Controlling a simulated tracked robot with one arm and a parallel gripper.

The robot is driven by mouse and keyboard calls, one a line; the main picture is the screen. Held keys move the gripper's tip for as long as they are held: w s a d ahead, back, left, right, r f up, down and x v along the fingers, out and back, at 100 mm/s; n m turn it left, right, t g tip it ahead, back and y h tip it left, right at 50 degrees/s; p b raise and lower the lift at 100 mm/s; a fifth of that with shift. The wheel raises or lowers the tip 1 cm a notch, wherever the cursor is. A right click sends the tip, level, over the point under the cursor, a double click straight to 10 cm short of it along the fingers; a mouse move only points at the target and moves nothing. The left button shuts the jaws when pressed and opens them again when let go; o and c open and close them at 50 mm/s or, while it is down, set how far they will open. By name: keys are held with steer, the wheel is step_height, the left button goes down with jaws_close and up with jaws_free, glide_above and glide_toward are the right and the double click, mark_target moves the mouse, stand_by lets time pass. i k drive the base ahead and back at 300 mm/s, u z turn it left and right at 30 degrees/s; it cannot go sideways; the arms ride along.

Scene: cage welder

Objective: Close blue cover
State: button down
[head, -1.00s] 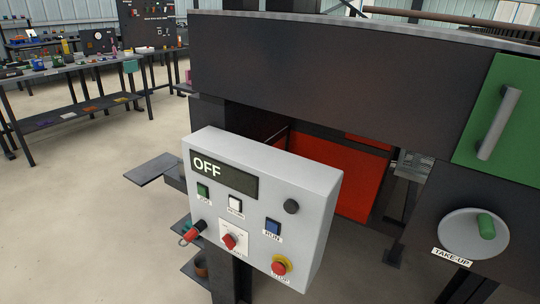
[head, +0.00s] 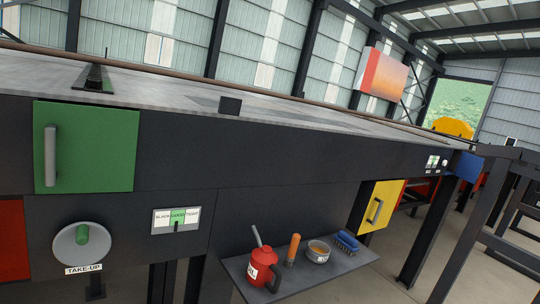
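A small blue panel (head: 466,165) shows at the far right end of the long dark machine; it may be the blue cover, but it is too small and far to tell whether it stands open or shut. A green cover (head: 88,146) with a grey vertical handle lies flat against the machine's front at the left. A yellow cover (head: 380,205) with a dark handle is at the right and appears angled out from the machine's face. My gripper is not in view.
A shelf (head: 335,268) sticks out from the machine, holding a red can (head: 262,265), an orange-handled tool (head: 293,249), a bowl (head: 318,251) and a blue brush (head: 347,241). A take-up wheel (head: 82,245) projects at left. Dark posts (head: 430,236) stand at right.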

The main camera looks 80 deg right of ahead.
mark_target(469, 166)
steer(key=z, duration=0.05)
steer(key=k, duration=1.15)
steer(key=z, duration=2.2)
steer(key=i, duration=0.1)
steer(key=z, duration=2.3)
steer(key=i, duration=3.45)
steer(key=u, duration=0.1)
